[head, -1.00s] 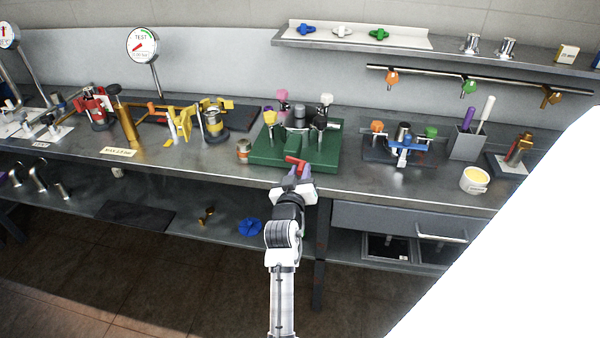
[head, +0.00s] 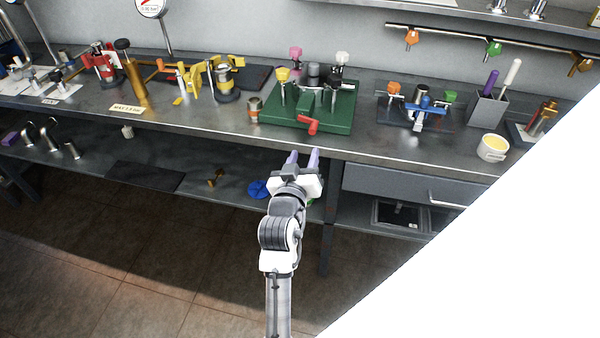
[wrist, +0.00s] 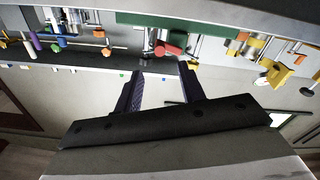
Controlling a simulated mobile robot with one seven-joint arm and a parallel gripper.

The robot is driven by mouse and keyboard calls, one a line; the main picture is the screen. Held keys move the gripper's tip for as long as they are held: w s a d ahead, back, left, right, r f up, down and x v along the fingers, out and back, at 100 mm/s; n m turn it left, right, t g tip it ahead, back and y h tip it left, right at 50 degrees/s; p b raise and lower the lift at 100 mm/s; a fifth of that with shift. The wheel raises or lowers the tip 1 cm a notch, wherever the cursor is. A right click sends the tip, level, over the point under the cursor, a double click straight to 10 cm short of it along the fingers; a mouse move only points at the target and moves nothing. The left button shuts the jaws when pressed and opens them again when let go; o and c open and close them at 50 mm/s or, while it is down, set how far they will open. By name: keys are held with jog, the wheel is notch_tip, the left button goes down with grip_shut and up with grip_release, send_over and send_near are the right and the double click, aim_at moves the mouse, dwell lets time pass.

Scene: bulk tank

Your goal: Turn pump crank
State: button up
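A green pump block (head: 335,112) stands on the workbench with several coloured knobs on posts on top. A red crank handle (head: 309,125) sticks out at its front edge, over the bench. In the wrist view the red handle (wrist: 172,44) shows just beyond the fingertips, with the green block (wrist: 180,23) above it in the picture. My gripper (head: 303,154) is open and empty, in front of the bench edge and short of the handle. Its two purple-grey fingers (wrist: 161,69) are spread apart and touch nothing visible.
A blue-handled device (head: 424,113) and a cream cup (head: 493,148) stand to the right. A small copper-coloured jar (head: 254,109) and yellow fittings stand to the left. A drawer (head: 397,190) lies under the bench. A white shape hides the lower right.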

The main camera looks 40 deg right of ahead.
jog(key=v, duration=0.3)
jog(key=shift+s+a+b, duration=0.2)
jog(key=shift+b, duration=0.1)
